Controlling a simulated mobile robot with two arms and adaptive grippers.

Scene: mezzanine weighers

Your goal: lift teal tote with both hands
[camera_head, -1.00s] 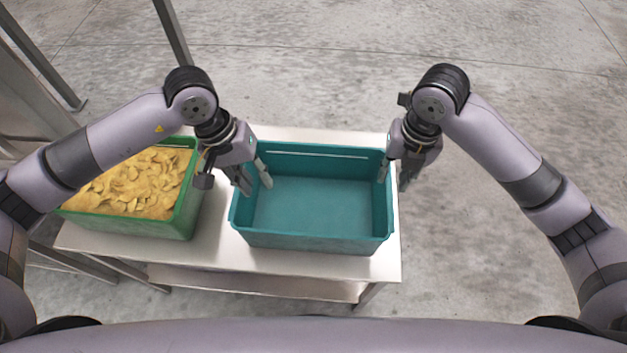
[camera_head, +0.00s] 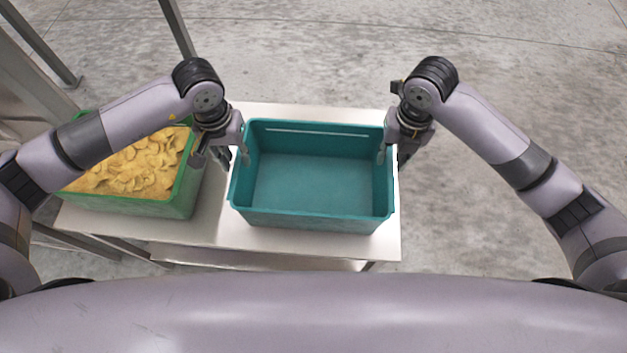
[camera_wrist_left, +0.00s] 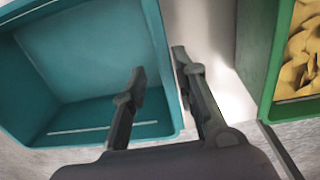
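The empty teal tote (camera_head: 310,219) stands upright on the metal table, and it also shows in the left wrist view (camera_wrist_left: 85,60). My left gripper (camera_head: 233,157) is at the tote's left wall. In the left wrist view its fingers (camera_wrist_left: 160,64) are apart, one inside the tote and one outside, with the wall between them and a gap visible. My right gripper (camera_head: 392,156) is at the tote's right wall, with one finger inside and the other outside. It looks open, and its outer finger is partly hidden.
A green crate (camera_head: 150,208) full of yellow chips (camera_head: 135,170) stands left of the tote, close to my left gripper. The pale metal table (camera_head: 300,242) has a narrow clear strip in front. Bare concrete floor lies beyond and to the right.

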